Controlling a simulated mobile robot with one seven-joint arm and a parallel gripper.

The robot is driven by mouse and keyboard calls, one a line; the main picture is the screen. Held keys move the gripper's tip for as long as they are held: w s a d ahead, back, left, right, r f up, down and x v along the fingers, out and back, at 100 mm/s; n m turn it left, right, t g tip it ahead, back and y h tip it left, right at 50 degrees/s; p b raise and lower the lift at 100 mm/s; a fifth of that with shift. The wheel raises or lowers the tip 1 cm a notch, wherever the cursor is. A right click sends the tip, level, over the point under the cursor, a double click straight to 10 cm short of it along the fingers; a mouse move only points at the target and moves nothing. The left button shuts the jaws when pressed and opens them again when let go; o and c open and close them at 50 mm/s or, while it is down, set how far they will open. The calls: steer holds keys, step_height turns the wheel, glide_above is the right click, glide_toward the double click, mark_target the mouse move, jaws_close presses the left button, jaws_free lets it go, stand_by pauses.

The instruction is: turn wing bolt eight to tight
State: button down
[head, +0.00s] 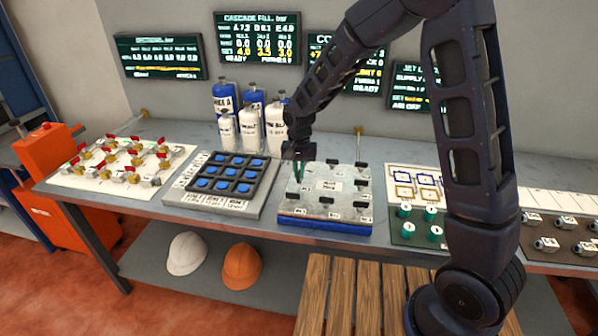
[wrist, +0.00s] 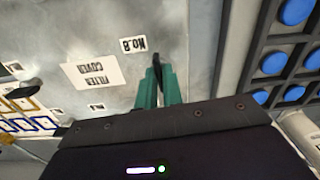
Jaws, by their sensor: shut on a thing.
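The filter cover (head: 328,184) is a grey metal plate on a blue base in the middle of the bench, with several black wing bolts around its edge. My gripper (head: 298,170) is at the plate's left side. In the wrist view its green fingers (wrist: 158,85) are shut on a black wing bolt (wrist: 157,60), beside the label NO.8 (wrist: 133,45). The fingers hide most of this bolt, so its angle is hard to tell. The label FILTER COVER (wrist: 90,72) lies on the plate.
A blue-button panel (head: 226,174) stands close to the left of the plate. Gas cylinders (head: 250,118) stand behind. A valve board (head: 120,166) is at far left, and green knobs (head: 420,222) are to the right. A wooden stool top (head: 345,285) is in front.

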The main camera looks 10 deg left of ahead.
mark_target(299, 173)
steer(key=c, duration=1.5)
jaws_free()
steer(key=shift+c, duration=0.2)
step_height(299, 173, up, 11)
steer(key=shift+f, duration=0.1)
